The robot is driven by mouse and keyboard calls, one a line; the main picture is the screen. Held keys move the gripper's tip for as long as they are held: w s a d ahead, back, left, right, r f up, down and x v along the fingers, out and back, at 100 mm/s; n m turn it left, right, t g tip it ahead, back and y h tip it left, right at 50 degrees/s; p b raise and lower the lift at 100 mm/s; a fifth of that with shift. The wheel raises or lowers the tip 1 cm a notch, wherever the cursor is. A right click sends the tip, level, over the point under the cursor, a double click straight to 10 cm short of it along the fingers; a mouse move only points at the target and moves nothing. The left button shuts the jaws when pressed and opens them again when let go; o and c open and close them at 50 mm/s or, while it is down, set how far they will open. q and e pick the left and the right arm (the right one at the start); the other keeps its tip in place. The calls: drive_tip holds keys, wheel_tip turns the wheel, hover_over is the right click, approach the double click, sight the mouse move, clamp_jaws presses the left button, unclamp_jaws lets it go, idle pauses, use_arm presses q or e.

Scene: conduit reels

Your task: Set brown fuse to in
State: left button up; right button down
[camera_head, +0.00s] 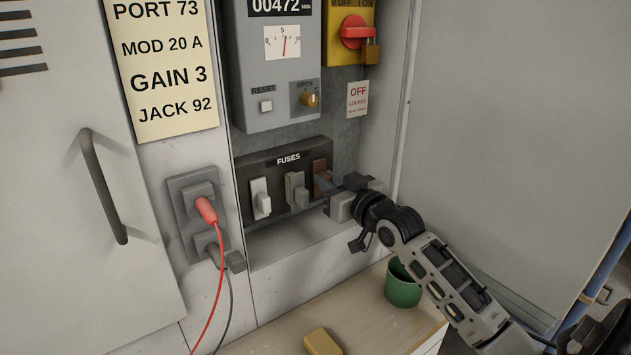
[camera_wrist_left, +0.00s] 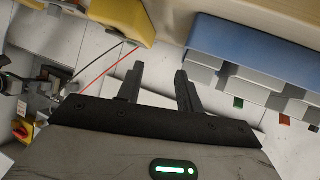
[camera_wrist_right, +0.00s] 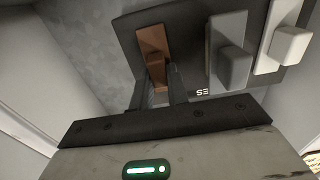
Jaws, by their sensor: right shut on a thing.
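The brown fuse (camera_head: 320,168) is the rightmost of three on the black FUSES panel (camera_head: 243,163) in the head view. A grey fuse (camera_head: 297,188) and a white fuse (camera_head: 260,197) are to its left. My right gripper (camera_head: 334,188) reaches the brown fuse from the lower right. In the right wrist view the brown fuse (camera_wrist_right: 154,45) stands between the fingers of my right gripper (camera_wrist_right: 160,88), which is shut on its grip. Whether the fuse is fully seated cannot be told. My left gripper (camera_wrist_left: 160,82) is open and empty in the left wrist view, away from the panel.
A red plug (camera_head: 206,210) with a cable sits in the socket plate left of the panel. A green cup (camera_head: 402,285) and a yellow block (camera_head: 321,342) are on the bench below. A yellow switch box (camera_head: 341,40) with a padlock hangs above right.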

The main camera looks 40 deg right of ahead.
use_arm(q)
drive_tip(key=shift+s+a+r, duration=0.1)
drive_tip(key=shift+s+a, duration=0.05)
drive_tip(key=shift+s, duration=0.1)
use_arm(e)
drive_tip(key=shift+r, duration=0.1)
use_arm(q)
drive_tip(key=shift+w, duration=0.1)
use_arm(e)
drive_tip(key=c, duration=1.4)
unclamp_jaws()
use_arm(q)
drive_tip(key=shift+w, duration=0.1)
use_arm(e)
drive_tip(key=shift+o, duration=0.2)
drive_tip(key=shift+w, duration=0.1)
